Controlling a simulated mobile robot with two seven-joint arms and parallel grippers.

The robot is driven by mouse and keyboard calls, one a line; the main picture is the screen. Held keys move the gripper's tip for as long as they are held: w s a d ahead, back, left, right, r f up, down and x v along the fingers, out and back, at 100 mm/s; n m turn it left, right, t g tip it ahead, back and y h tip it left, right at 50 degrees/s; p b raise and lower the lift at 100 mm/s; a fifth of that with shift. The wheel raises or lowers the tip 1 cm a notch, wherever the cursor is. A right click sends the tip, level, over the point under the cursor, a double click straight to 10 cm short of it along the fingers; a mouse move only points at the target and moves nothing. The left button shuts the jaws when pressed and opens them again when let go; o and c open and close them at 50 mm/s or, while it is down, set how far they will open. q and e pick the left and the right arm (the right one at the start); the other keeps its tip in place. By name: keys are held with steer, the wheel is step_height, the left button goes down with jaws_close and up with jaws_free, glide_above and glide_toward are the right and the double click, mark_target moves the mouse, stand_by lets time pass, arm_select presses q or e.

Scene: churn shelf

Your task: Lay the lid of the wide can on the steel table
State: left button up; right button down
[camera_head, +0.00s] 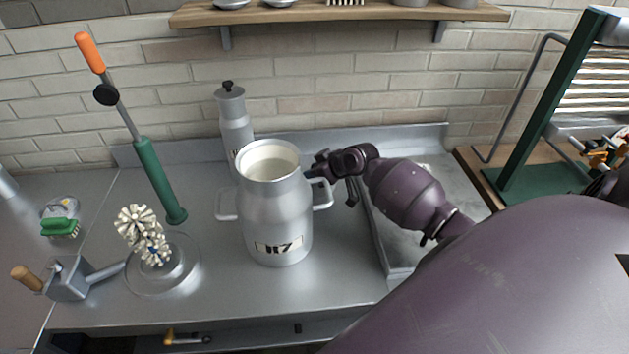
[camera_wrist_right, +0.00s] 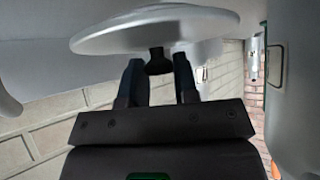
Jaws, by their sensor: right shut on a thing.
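The wide can (camera_head: 277,215) is a grey two-handled can marked "117" on the steel table (camera_head: 345,285). It stands upright with its mouth open and uncovered. My right gripper (camera_head: 318,165) is just right of the can's upper part, near its right handle. In the right wrist view, my right gripper (camera_wrist_right: 158,68) is shut on the dark knob of a pale round lid (camera_wrist_right: 155,30). The lid is at the fingertips; I cannot make it out in the head view. My left gripper is not in view.
A narrow can (camera_head: 233,115) with a black-knobbed lid stands behind. A green pump with an orange handle (camera_head: 160,180), a brush in a glass dish (camera_head: 160,265) and a grey metal tool (camera_head: 72,278) are left. A sink (camera_head: 402,245) lies right. Bare table lies in front.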

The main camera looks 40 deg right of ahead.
steer(key=shift+f, duration=1.45)
steer(key=shift+f, duration=0.15)
steer(key=c, duration=0.9)
jaws_free()
steer(key=shift+o, duration=0.2)
steer(key=shift+r, duration=0.25)
steer(key=v, duration=1.2)
